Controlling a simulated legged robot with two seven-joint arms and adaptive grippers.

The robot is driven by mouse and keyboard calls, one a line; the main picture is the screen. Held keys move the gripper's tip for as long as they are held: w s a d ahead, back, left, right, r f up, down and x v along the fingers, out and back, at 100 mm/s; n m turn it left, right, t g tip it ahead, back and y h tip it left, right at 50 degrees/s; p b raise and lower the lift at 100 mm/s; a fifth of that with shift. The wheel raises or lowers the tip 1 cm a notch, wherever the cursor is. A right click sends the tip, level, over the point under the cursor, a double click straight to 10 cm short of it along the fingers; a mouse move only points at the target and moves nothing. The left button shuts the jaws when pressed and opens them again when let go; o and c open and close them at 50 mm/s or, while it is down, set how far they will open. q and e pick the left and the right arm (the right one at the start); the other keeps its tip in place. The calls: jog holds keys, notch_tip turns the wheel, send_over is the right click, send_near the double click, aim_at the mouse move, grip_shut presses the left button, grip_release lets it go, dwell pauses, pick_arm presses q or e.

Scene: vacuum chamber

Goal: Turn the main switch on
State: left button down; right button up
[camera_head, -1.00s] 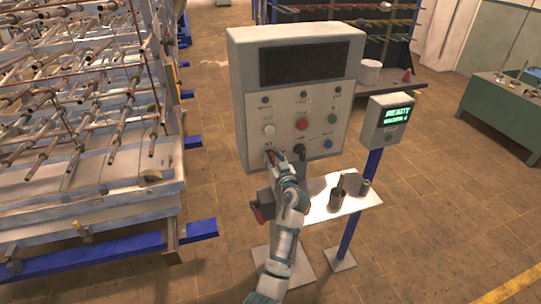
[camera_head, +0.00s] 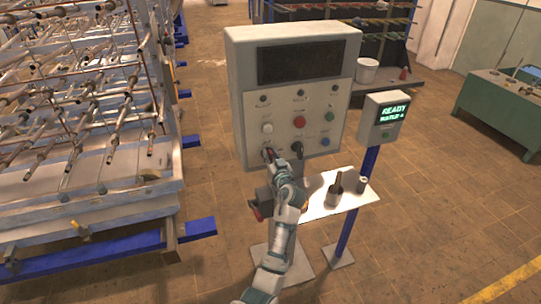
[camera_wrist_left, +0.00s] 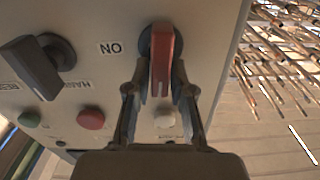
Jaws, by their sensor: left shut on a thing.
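The main switch, a red handle (camera_wrist_left: 162,58) on a dark round base, is on the front of the grey control panel (camera_head: 238,110). In the left wrist view the handle stands upright in the picture, beside an upside-down "ON" label (camera_wrist_left: 111,48). My left gripper (camera_wrist_left: 160,88) is shut on this handle, one finger on each side. In the head view my left gripper (camera_head: 270,158) reaches the panel's lower left and mostly hides the red switch. A black rotary switch (camera_head: 297,149) is just right of it. My right gripper is not in view.
Several buttons, including a red one (camera_head: 299,122), sit above the switches. A small screen box (camera_head: 384,117) reading "READY" stands to the right on a blue post. A white shelf (camera_head: 350,199) with a dark cup (camera_head: 334,194) is below. A pipe rack (camera_head: 90,150) fills the left.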

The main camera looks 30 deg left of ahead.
pick_arm(q)
jog(key=m, duration=0.1)
jog(key=f+m+p, duration=0.1)
jog(key=m, duration=0.1)
jog(key=shift+w+d, duration=0.1)
jog(key=shift+w, duration=0.05)
jog(key=shift+w+d+f+m+p, duration=0.2)
jog(key=shift+m+p, duration=0.95)
jog(key=shift+m, duration=1.15)
jog(key=shift+w+a+f+m+p, duration=0.1)
jog(key=shift+f+m+p, duration=0.2)
jog(key=shift+m+p, duration=1.45)
jog(key=shift+w+d+f+m+p, duration=0.2)
jog(key=shift+m+p, duration=0.35)
jog(key=shift+m, duration=2.3)
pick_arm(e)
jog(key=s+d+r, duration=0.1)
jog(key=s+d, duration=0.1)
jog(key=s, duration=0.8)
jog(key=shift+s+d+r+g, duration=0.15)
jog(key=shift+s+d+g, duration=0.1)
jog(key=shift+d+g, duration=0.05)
pick_arm(q)
jog(key=shift+s+f, duration=0.1)
